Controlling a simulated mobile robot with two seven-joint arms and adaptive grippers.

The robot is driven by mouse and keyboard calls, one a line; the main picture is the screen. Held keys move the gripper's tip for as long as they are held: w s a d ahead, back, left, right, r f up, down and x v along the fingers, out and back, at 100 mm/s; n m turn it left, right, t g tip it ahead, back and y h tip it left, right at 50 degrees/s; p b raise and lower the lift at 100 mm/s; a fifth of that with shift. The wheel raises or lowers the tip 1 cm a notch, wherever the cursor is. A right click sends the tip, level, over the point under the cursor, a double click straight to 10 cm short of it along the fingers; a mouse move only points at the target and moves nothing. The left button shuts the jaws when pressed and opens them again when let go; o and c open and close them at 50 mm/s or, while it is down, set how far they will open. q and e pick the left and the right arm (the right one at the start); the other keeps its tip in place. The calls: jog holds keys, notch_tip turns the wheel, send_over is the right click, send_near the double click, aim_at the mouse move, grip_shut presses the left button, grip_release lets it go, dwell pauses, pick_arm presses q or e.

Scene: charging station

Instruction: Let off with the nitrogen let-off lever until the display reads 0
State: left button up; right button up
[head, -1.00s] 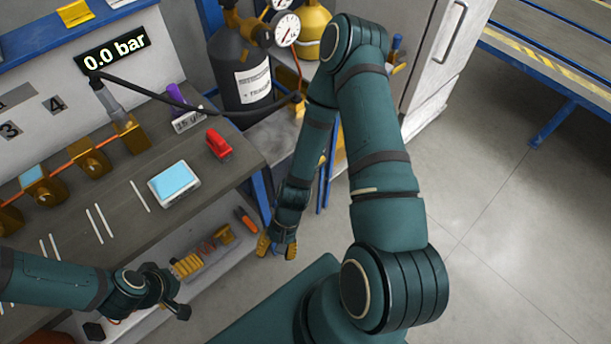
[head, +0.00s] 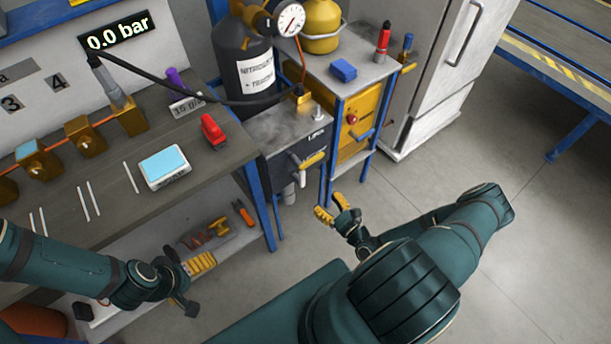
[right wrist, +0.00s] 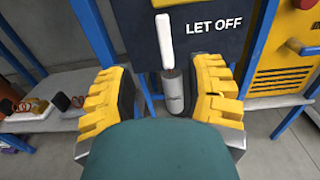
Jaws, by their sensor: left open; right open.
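The display (head: 117,32) on the back wall reads 0.0 bar. The white let-off lever (right wrist: 165,40) points up on a dark panel (right wrist: 205,45) marked LET OFF in the right wrist view. A grey cylinder (right wrist: 173,92) hangs below it. The dark panel also shows in the head view (head: 283,165). My right gripper (head: 330,207) is open in front of the panel. In the right wrist view its yellow fingers (right wrist: 160,92) stand either side of the cylinder, with nothing gripped. My left gripper (head: 194,284) is open over the lower shelf, touching nothing clearly.
The dark nitrogen bottle (head: 255,80) with a gauge (head: 291,19) stands behind the panel. A yellow cabinet (head: 352,130) with blue legs is to its right. A red object (head: 213,131) and a blue-screened device (head: 165,167) lie on the bench. Floor to the right is free.

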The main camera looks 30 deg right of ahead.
aim_at(304, 176)
jog(key=w, duration=0.4)
jog(key=w+b, duration=0.1)
jog(key=w, duration=0.4)
jog(key=w+b, duration=0.1)
jog(key=w, duration=0.3)
jog(key=shift+w+a, duration=0.35)
jog(key=shift+c, duration=0.4)
jog(key=shift+h, duration=0.3)
grip_shut()
